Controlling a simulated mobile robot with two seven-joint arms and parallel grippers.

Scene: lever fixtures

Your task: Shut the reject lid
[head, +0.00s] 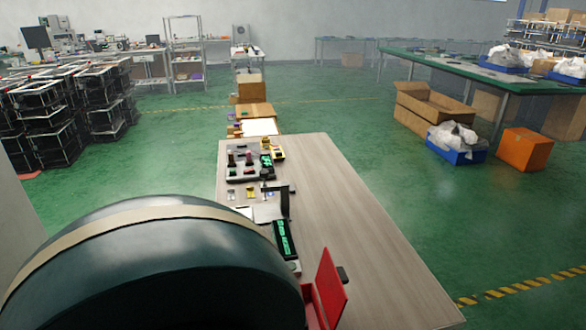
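A red lid (330,287) stands raised and tilted on a red box (312,306) at the near end of the long table, at the bottom of the head view. A small dark piece (343,274) shows at the lid's right side. Most of the box is cut off by the frame's bottom edge or hidden at the lower left. I cannot read any label on it. Neither of my grippers is in view.
The wood-topped table (350,215) is clear on its right side. Along its left side stand a device with a green-lit display (284,239), a dark upright post (284,200) and small control fixtures (246,168). Cardboard boxes (252,110) lie beyond its far end.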

